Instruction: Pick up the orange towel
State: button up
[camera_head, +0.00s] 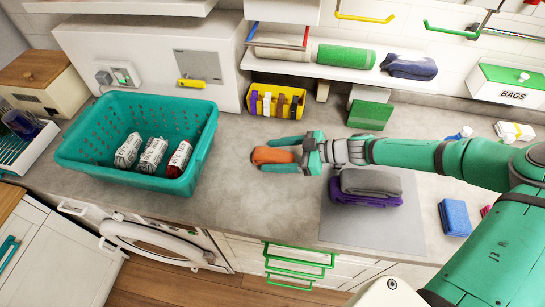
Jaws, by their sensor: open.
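The orange towel (270,157) lies rolled on the grey counter, right of the teal basket. My gripper (276,155) is open, with its teal fingers pointing left. One finger lies along the far side of the towel and the other along its near side, over its right part. The left end of the towel shows past the fingers. I cannot tell whether the fingers touch it.
The teal basket (92,161) holds several wrapped bundles. A yellow caddy (274,91) stands behind the towel. Folded grey (371,183) and purple (365,199) towels lie on a grey mat (405,225) near my wrist. Counter left of the towel is clear.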

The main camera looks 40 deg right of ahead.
jog(key=shift+x, duration=1.1)
jog(key=c, duration=1.1)
jog(key=shift+c, duration=0.2)
